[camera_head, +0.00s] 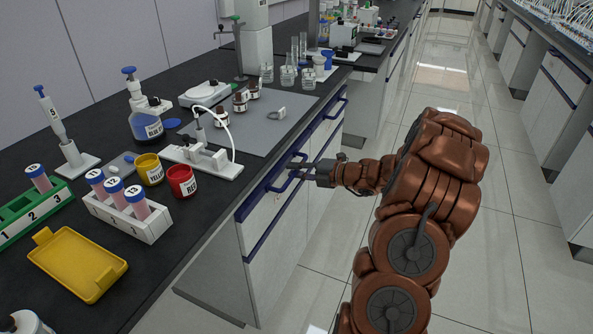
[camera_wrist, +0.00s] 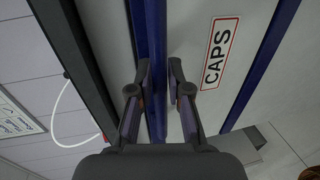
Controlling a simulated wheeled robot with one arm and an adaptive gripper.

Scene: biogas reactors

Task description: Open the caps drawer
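The caps drawer is in the bench front. In the wrist view its pale front (camera_wrist: 190,25) carries a red-framed CAPS label (camera_wrist: 217,53). A blue handle bar (camera_wrist: 152,30) runs along the drawer's counter-side edge. My gripper (camera_wrist: 162,68) is open, with its two fingertips apart and the blue bar showing between them. I cannot tell whether either finger touches the bar. In the head view my gripper (camera_head: 292,174) reaches the blue handle (camera_head: 282,184) from the right. The drawer looks shut.
The dark bench top (camera_head: 190,225) holds a grey mat (camera_head: 262,128) with small jars, a red jar (camera_head: 182,181), a yellow jar (camera_head: 149,169), a white tube rack (camera_head: 128,216) and a yellow tray (camera_head: 77,264). The tiled aisle floor (camera_head: 450,85) is clear.

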